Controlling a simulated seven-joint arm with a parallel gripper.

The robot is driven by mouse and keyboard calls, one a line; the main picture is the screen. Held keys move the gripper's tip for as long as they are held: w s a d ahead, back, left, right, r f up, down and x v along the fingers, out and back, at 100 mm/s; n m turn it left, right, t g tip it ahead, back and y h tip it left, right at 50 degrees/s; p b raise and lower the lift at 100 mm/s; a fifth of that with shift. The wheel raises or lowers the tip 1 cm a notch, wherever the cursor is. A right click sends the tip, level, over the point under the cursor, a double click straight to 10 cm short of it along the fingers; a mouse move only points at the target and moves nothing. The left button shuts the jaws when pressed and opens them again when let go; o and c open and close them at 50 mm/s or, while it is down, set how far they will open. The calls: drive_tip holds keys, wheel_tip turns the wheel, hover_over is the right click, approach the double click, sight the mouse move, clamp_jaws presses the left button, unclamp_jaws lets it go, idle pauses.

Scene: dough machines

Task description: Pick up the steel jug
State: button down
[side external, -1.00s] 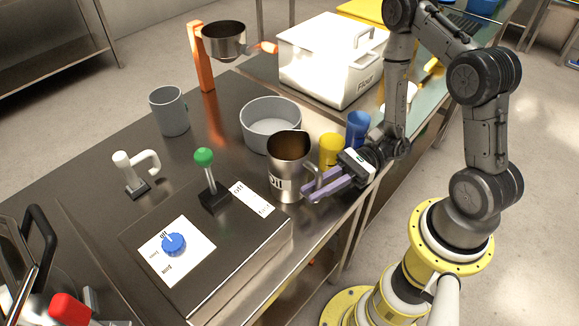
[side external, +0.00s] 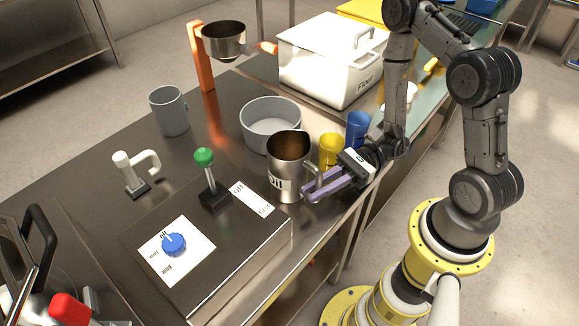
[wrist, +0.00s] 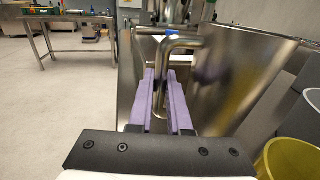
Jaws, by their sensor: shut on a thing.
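The steel jug (side external: 287,160), marked "Oil", stands upright on the steel table near its right edge. Its handle (side external: 316,181) faces right, toward my gripper (side external: 312,190). My gripper's purple fingers are shut on the handle. In the wrist view the fingers of my gripper (wrist: 161,105) lie on both sides of the jug's handle (wrist: 163,70), with the jug's shiny wall (wrist: 230,75) behind. The side view does not clearly show any gap under the jug.
A yellow cup (side external: 330,150) and a blue cup (side external: 358,129) stand close behind my gripper. A grey bowl (side external: 270,124) is just behind the jug. A control box with a green-knobbed lever (side external: 205,158) is left of it. A white flour bin (side external: 330,60) stands farther back.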

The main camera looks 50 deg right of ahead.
sight(320, 171)
drive_tip(key=shift+r, duration=0.15)
wheel_tip(320, 171, up, 10)
drive_tip(key=shift+f, duration=0.1)
idle(0.7)
idle(0.9)
drive_tip(key=shift+s+m, duration=0.1)
drive_tip(key=shift+m, duration=0.3)
drive_tip(key=shift+s+d+f+m+t+h, duration=1.1)
drive_tip(key=shift+s+d+f+m, duration=0.3)
drive_tip(key=shift+s+d+m, duration=2.75)
drive_tip(key=r+m, duration=0.1)
drive_tip(key=r, duration=0.1)
drive_tip(key=w+r+m, duration=0.1)
drive_tip(key=r+m, duration=0.1)
drive_tip(key=shift+w+d+g, duration=0.1)
drive_tip(key=shift+d+g, duration=0.05)
drive_tip(key=shift+g, duration=0.25)
